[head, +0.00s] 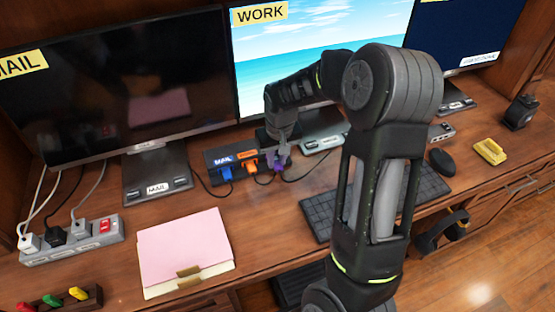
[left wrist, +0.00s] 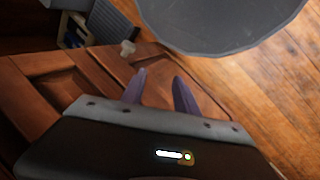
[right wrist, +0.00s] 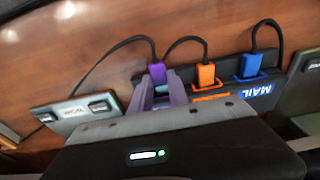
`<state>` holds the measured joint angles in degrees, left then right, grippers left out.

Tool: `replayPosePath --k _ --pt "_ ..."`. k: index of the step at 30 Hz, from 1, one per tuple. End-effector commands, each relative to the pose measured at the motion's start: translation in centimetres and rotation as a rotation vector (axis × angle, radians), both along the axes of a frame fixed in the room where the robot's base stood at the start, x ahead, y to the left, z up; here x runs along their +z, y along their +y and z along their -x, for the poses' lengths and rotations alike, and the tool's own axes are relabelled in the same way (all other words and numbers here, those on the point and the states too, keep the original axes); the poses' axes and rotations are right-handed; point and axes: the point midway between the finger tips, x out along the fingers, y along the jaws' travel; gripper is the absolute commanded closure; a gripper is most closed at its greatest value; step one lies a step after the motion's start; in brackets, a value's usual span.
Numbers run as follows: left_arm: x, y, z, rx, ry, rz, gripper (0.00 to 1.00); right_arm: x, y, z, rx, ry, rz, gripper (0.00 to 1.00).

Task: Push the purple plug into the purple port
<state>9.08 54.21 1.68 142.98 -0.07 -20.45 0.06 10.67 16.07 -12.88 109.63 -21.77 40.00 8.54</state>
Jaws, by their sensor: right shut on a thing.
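The purple plug (right wrist: 157,72) is on a dark cable, and my right gripper (right wrist: 163,88) is shut on it. In the head view the purple plug (head: 280,164) and my right gripper (head: 279,158) are at the right end of the black port box (head: 213,160). The purple port is hidden behind the fingers, so I cannot tell how far the plug is in. A blue plug (right wrist: 250,66) and an orange plug (right wrist: 206,75) sit in the box's other ports. My left gripper (left wrist: 160,92) is open and empty, away from the desk top.
Monitors (head: 125,85) stand behind the box. A keyboard (head: 320,212), a pink folder (head: 185,252) and a power strip (head: 72,244) lie on the desk. A monitor base (right wrist: 75,110) is beside my right gripper.

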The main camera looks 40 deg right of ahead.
Motion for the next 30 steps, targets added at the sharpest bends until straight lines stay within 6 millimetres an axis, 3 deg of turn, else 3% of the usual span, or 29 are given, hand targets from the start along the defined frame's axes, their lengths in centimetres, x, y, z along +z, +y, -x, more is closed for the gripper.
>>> replayPosePath --k 21,22,30 --pt "0.0 0.0 0.0 0.000 0.000 0.000 0.64 0.0 -0.5 -1.7 -0.001 -0.001 -0.001 1.00" --pt "0.0 0.0 0.0 0.000 0.000 0.000 0.64 0.0 -0.5 -1.7 -0.001 -0.002 0.000 0.77" --pt "0.0 0.0 0.0 0.000 0.000 0.000 0.64 0.1 -0.4 -1.8 0.000 -0.005 0.000 0.55"
